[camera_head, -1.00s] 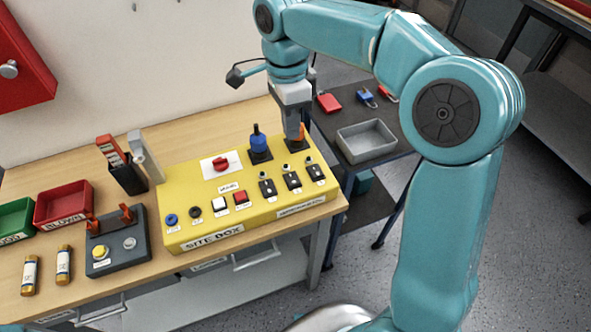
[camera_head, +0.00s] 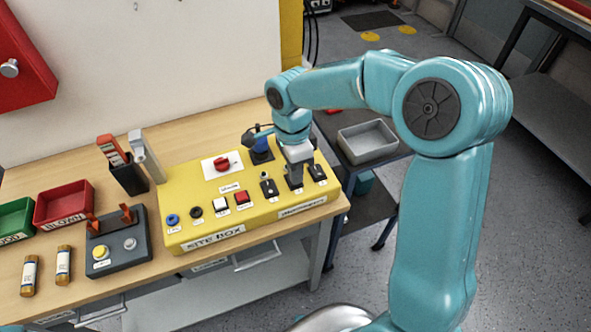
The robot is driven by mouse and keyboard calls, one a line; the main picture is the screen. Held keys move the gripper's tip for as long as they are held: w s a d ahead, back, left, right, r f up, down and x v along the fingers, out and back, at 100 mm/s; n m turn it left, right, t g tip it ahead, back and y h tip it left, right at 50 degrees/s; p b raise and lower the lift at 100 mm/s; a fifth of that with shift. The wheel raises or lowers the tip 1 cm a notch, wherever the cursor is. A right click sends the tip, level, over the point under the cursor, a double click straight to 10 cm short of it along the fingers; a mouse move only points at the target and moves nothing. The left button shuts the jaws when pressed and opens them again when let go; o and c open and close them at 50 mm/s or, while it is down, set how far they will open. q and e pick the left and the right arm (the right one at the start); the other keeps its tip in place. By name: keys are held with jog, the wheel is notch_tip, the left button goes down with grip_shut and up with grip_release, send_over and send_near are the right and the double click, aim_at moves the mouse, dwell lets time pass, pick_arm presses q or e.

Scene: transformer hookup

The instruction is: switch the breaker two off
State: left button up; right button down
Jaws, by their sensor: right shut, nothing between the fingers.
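The yellow site box (camera_head: 190,205) stands on the wooden bench. Along its front right sits a row of three black breaker switches. The left one (camera_head: 268,188) and the right one (camera_head: 317,172) show. The middle breaker is mostly hidden behind my right gripper (camera_head: 296,178), which is shut and empty and points down at it. I cannot tell whether the fingers touch its lever, nor which way the lever stands. My left gripper is not in view.
A blue plug (camera_head: 259,146) stands upright behind the breakers, close to my right wrist. A red rotary switch (camera_head: 222,163), a red button (camera_head: 241,197) and a white button (camera_head: 220,203) lie to the left. A grey tray (camera_head: 367,140) sits on the side table.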

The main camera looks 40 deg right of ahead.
jog(key=shift+f, duration=0.1)
jog(key=shift+s+f+b, duration=0.1)
jog(key=shift+f+b, duration=0.4)
jog(key=shift+b, duration=0.25)
jog(key=shift+s+a+r, duration=0.15)
jog(key=shift+s+r, duration=0.1)
jog(key=shift+s, duration=0.05)
jog(key=shift+w+f, duration=0.15)
